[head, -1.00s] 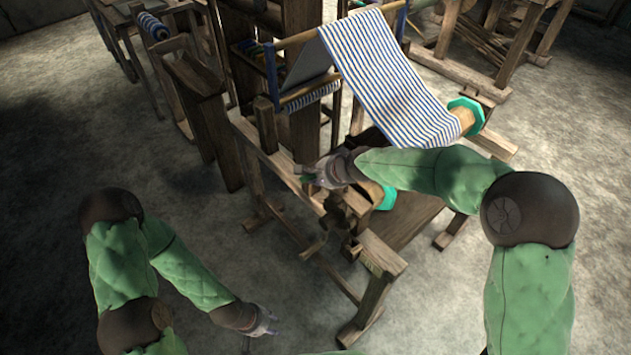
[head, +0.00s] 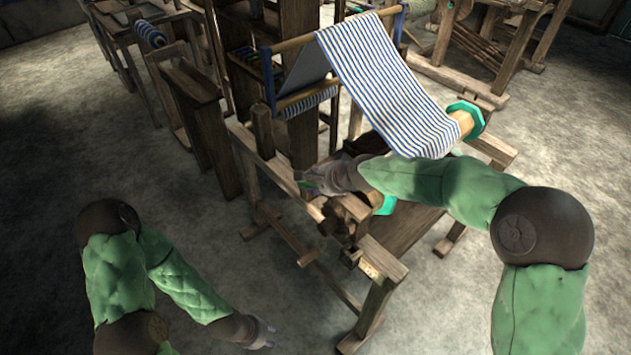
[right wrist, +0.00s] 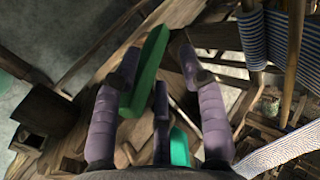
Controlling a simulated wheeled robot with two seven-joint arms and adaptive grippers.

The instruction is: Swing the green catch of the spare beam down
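The green catch (right wrist: 153,62) is a long bar in the right wrist view, slanting up between the spread fingers of my right gripper (right wrist: 158,58). It lies close to the left finger; I cannot tell whether they touch. In the head view, my right gripper (head: 306,182) is at the loom's near left side, and only a small green bit of the catch (head: 303,185) shows there. A second green piece (right wrist: 179,147) shows lower in the wrist view, partly hidden. My left gripper (head: 268,334) is low in the head view, away from the loom, its fingers too small to read.
The wooden loom frame (head: 383,258) surrounds my right gripper, with posts and rails close by. Blue-striped cloth (head: 380,80) runs down to a wooden roller with a teal end flange (head: 467,119). Bare floor (head: 190,225) lies open to the left.

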